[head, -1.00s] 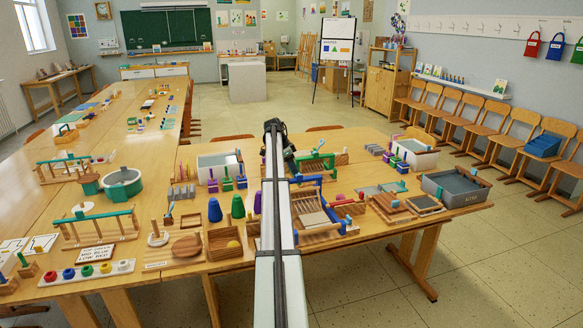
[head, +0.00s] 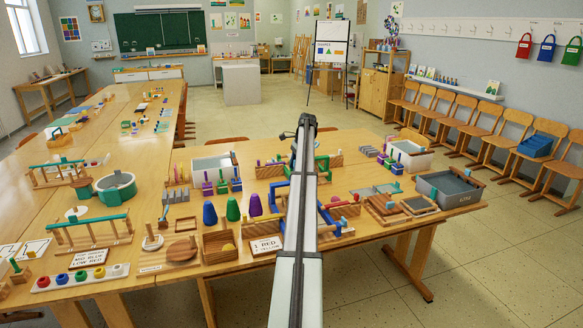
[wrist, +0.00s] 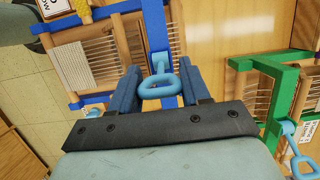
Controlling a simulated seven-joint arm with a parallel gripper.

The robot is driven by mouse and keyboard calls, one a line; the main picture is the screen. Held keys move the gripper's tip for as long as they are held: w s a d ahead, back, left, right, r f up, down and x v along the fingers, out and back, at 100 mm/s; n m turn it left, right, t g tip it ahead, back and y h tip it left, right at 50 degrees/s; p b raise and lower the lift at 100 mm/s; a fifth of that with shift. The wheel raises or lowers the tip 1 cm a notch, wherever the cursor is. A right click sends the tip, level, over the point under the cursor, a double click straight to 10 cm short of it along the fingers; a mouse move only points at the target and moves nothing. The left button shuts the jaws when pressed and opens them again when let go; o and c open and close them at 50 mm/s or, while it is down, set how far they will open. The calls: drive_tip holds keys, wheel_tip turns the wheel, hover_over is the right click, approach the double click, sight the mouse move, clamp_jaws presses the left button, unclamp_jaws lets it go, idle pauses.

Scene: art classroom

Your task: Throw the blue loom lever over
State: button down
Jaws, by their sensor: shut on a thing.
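The blue loom (wrist: 157,28) fills the upper middle of the wrist view, with pale strung threads beside its blue posts. Its lever ends in a light blue ring handle (wrist: 160,90). My gripper (wrist: 158,76) has a finger on either side of the lever and is shut on it; the exact contact is hard to see. In the head view, part of the blue loom (head: 334,224) shows on the front table, right of my arm. My arm hides the rest of it, and the gripper cannot be made out there.
A green loom (wrist: 270,62) stands to the right in the wrist view, with its own light blue lever (wrist: 297,152). In the head view, a grey tub (head: 450,190) is at the table's right end. Cones, a wooden box (head: 219,247) and a lettered card (head: 264,246) lie left of my arm.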

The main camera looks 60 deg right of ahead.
drive_tip(key=shift+s+d+f+t+y, duration=0.2)
drive_tip(key=shift+s+d+t+y, duration=0.25)
drive_tip(key=shift+t+y, duration=0.3)
drive_tip(key=shift+s+d+f+t+y, duration=0.15)
drive_tip(key=shift+s+d+t+y, duration=0.25)
drive_tip(key=shift+t+y, duration=0.35)
drive_tip(key=c, duration=0.5)
unclamp_jaws()
drive_tip(key=shift+d, duration=0.1)
drive_tip(key=v, duration=0.7)
drive_tip(key=shift+s+d+r, duration=0.1)
drive_tip(key=shift+s+d, duration=0.05)
drive_tip(key=shift+s, duration=0.05)
